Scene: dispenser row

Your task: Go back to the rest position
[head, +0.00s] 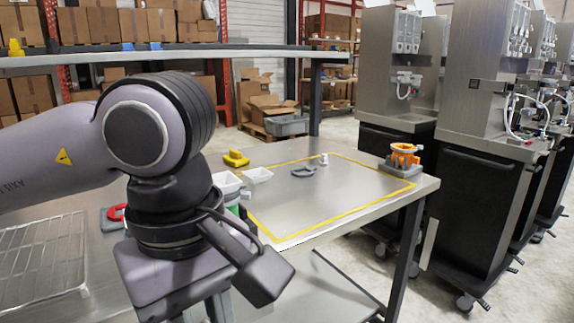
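My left arm comes in from the left and fills the left-centre of the head view. It bends down, and its wrist is cut off by the bottom edge. The fingers of my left gripper do not show. My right arm and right gripper are out of the picture. The arm hides part of the steel table (341,187) and some of what lies on it.
The table has a yellow-taped area with a grey part (303,172) and a small white cylinder (324,159). White trays (259,175), a yellow piece (236,159), an orange fixture (404,157) and a wire rack (40,262) surround it. Dispenser cabinets (480,185) stand right.

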